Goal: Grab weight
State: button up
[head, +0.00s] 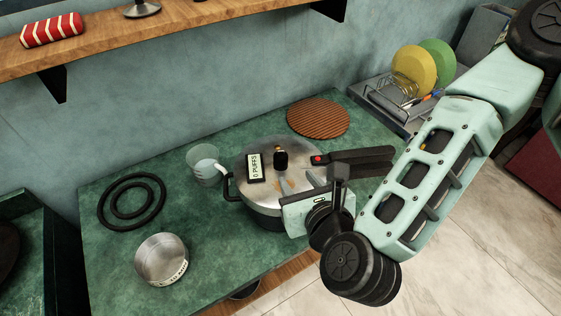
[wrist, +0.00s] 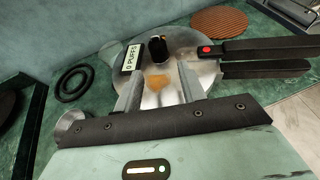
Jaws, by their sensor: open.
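The weight (head: 281,159) is a small dark knob standing upright on the lid of the pressure cooker (head: 262,208). It shows a brass-coloured top in the head view. In the wrist view the weight (wrist: 157,48) stands just beyond the fingertips, roughly midway between them. My gripper (head: 299,179) is over the lid at its right front side, open and empty. In the wrist view both fingers of my gripper (wrist: 160,70) point toward the weight, apart from it. A label reading "0 PUFFS" (head: 255,167) is beside the weight on its left.
The cooker's black long handle (head: 360,160) extends right, close to my gripper. A clear measuring cup (head: 204,166) stands left of the cooker. Black rings (head: 131,200) and a metal tin (head: 162,260) are farther left. A brown round mat (head: 318,118) lies behind. A dish rack (head: 400,95) stands back right.

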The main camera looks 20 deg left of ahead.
aim_at(283, 163)
jog(key=p+x, duration=0.1)
jog(key=x, duration=0.3)
jog(key=shift+p+x, duration=1.35)
jog(key=shift+x, duration=1.35)
jog(key=shift+s+a, duration=0.15)
jog(key=c, duration=0.8)
